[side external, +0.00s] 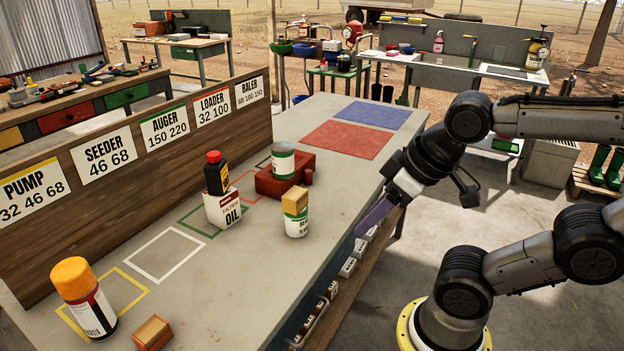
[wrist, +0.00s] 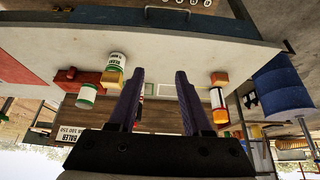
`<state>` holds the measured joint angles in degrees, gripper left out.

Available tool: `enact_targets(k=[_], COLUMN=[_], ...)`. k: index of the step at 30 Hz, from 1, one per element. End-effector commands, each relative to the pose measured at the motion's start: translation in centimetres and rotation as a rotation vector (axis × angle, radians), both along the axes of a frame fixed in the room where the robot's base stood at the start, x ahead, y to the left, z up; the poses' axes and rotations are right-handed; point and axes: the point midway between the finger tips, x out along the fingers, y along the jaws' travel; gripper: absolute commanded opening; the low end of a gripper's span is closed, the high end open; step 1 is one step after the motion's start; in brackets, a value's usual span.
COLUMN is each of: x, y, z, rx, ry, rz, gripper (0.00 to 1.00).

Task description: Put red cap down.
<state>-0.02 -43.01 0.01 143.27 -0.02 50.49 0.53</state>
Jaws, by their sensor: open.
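A black bottle (side external: 216,179) with a red cap (side external: 213,157) on top stands at a white oil filter box (side external: 224,209), mid-bench; I cannot tell whether it is in or behind it. A small dark red cylinder (side external: 308,177), possibly a loose cap, is beside a red block (side external: 280,184). My gripper (side external: 376,216) is over the bench's right edge, apart from these. In the wrist view its purple fingers (wrist: 160,73) are spread with nothing between them. I cannot make out a red cap in the wrist view.
A green-and-white can (side external: 283,162) is at the red block. A yellow-topped can (side external: 295,212) stands nearer my gripper. An orange-capped bottle (side external: 84,298) and a small orange-brown box (side external: 152,333) are at the near end. Red (side external: 347,139) and blue (side external: 376,114) mats lie clear.

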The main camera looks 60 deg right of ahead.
Motion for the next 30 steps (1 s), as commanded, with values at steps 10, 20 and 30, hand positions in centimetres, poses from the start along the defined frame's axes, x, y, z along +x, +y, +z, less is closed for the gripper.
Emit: enact_targets(k=[10,20,30], x=[11.3,24.3,27.0], y=[-2.8,-9.9,-23.7], z=[8.3,9.9,-3.4], rx=[-0.148,-0.296,-0.172], ry=[-0.494,-0.781,-0.803], rz=[-0.002,0.058,0.032], gripper=[0.49,0.49,0.49])
